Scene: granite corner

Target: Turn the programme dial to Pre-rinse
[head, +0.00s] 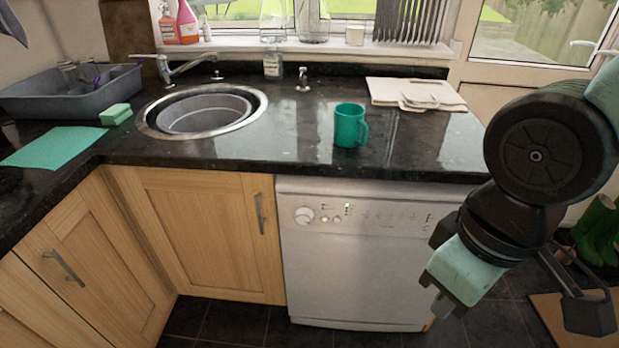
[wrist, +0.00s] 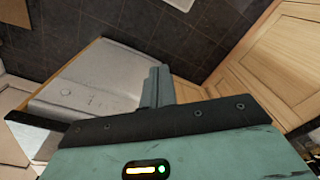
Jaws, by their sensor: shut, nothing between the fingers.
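The programme dial (head: 304,215) is a round white knob at the upper left of the white dishwasher's (head: 355,275) control panel. A small green light shows to its right; the panel labels are too small to read. My gripper (head: 437,306) is at the right, in front of the dishwasher's right side, apart from the dial and pointing down. In the wrist view its fingers (wrist: 157,84) are together with nothing between them. The dishwasher front (wrist: 90,85) also shows in the wrist view, tilted, with a small round knob (wrist: 66,92) near its left edge.
The black worktop (head: 270,150) overhangs the dishwasher and carries a teal mug (head: 349,128) above it. A wooden cupboard door with a handle (head: 261,213) stands left of the dishwasher. Green boots (head: 598,230) stand at far right. Dark floor tiles lie below.

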